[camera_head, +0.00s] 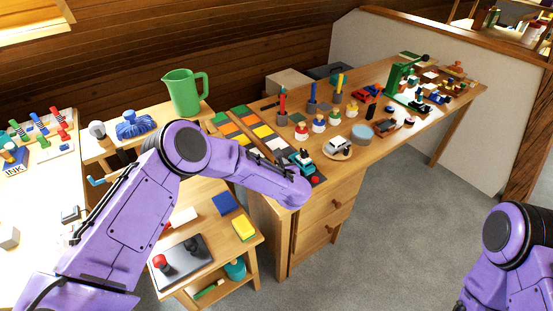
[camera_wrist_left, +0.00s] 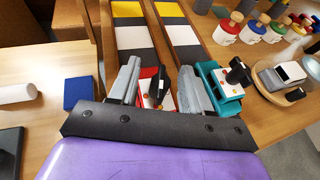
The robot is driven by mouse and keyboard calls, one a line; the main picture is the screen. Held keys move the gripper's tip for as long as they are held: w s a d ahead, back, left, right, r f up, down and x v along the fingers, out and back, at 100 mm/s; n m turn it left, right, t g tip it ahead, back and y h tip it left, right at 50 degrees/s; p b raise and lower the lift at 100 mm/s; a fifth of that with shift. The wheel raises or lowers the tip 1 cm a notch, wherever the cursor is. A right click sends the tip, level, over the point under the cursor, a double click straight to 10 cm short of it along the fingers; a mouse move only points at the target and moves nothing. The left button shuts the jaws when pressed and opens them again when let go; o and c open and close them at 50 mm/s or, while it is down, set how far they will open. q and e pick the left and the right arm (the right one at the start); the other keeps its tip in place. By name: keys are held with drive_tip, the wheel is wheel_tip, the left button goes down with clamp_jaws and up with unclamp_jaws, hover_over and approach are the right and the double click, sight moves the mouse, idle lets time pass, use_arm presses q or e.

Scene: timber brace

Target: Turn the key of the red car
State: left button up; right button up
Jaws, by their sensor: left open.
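The red car (camera_wrist_left: 145,99) is a small red block with a white top, low in the left wrist view. A black key (camera_wrist_left: 158,82) stands up from it. My left gripper (camera_wrist_left: 158,88) is open, with one grey finger on each side of the car and key. I cannot tell whether either finger touches them. A teal car (camera_wrist_left: 228,86) with its own black key sits just right of the right finger. In the head view the teal car (camera_head: 303,162) shows beyond my left wrist, which appears to hide the red car and gripper. My right gripper is out of view.
Trays with coloured tiles (camera_wrist_left: 128,30) run back beyond the cars. Several coloured pots (camera_wrist_left: 228,30) and a white car on a round wooden base (camera_wrist_left: 285,78) stand to the right. A blue block (camera_wrist_left: 78,92) lies left. A green jug (camera_head: 183,92) stands behind.

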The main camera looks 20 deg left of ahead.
sight(275, 161)
use_arm(q)
drive_tip(key=x, duration=0.3)
drive_tip(key=shift+d+f, duration=0.1)
drive_tip(key=shift+f, duration=0.05)
drive_tip(key=shift+d, duration=0.1)
clamp_jaws()
drive_tip(key=shift+f+m+t+h+b, duration=0.15)
drive_tip(key=shift+m+t+h+b, duration=0.25)
drive_tip(key=shift+m+h+b, duration=0.6)
drive_tip(key=m+h+b, duration=0.5)
drive_tip(key=h+b, duration=0.1)
drive_tip(key=b, duration=0.1)
drive_tip(key=d+m+h+b, duration=0.1)
drive_tip(key=m+h+b, duration=0.2)
drive_tip(key=h+b, duration=0.1)
drive_tip(key=shift+d+m+t, duration=0.1)
drive_tip(key=shift+m+t, duration=0.2)
drive_tip(key=shift+s+d+r+m+g+h+b, duration=0.15)
drive_tip(key=shift+m+g+h+b, duration=0.45)
drive_tip(key=shift+m+h, duration=0.3)
drive_tip(key=shift+d+r+m+g+h+b, duration=0.15)
drive_tip(key=shift+m+g+h+b, duration=0.25)
drive_tip(key=shift+m+h+b, duration=0.35)
drive_tip(key=shift+f, duration=0.1)
